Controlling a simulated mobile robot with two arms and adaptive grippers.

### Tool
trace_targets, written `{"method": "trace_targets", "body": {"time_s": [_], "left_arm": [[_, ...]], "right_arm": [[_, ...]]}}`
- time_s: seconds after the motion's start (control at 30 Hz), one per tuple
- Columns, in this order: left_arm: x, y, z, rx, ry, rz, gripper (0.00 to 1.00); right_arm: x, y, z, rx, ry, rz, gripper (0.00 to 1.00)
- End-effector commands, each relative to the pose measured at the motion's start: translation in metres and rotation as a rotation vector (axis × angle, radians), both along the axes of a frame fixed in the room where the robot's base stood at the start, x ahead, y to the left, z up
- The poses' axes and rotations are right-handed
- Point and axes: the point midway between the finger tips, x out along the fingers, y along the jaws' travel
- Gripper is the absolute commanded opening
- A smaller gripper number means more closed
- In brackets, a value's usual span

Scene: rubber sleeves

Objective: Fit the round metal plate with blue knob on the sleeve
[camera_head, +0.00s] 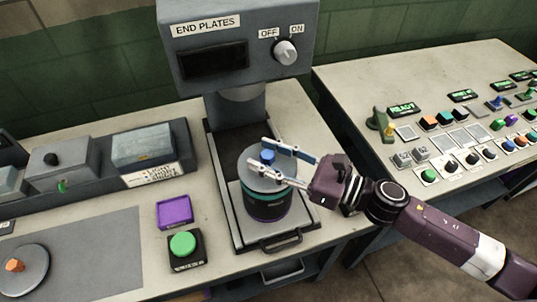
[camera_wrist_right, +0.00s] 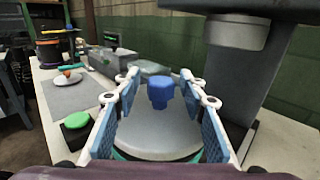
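The round grey metal plate (camera_head: 246,159) with its blue knob (camera_head: 267,156) lies on top of the dark sleeve (camera_head: 264,207), which has teal bands. The sleeve stands upright on the tray of the END PLATES machine. My right gripper (camera_head: 272,155) reaches in from the right, low over the plate, with its fingers on either side of the knob. In the right wrist view the blue knob (camera_wrist_right: 160,93) stands between the spread fingers with gaps on both sides. The plate (camera_wrist_right: 158,133) covers the sleeve's top there. My left gripper is not in view.
The END PLATES machine head (camera_head: 238,50) overhangs behind the sleeve. Another round plate with an orange knob (camera_head: 15,266) lies on the grey mat (camera_head: 95,250) at left. A green button (camera_head: 183,244) and purple tray (camera_head: 174,212) stand left of the machine. A control table (camera_head: 455,70) is at right.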

Motion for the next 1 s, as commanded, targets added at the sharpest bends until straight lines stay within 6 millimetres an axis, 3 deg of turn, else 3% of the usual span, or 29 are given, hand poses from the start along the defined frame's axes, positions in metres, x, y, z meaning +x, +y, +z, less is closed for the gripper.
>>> {"method": "trace_targets", "body": {"time_s": [0.13,0.3,0.6,1.0], "left_arm": [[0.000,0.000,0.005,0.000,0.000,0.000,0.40],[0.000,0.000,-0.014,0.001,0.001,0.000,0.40],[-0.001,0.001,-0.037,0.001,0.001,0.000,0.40],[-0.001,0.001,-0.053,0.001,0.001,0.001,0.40]], "right_arm": [[0.000,0.000,0.005,0.000,0.000,0.000,0.38],[-0.012,-0.024,-0.004,-0.002,0.002,-0.002,0.38],[-0.034,-0.068,-0.003,-0.001,0.004,-0.003,0.38],[-0.051,-0.101,0.001,0.001,0.002,-0.001,0.38]]}}
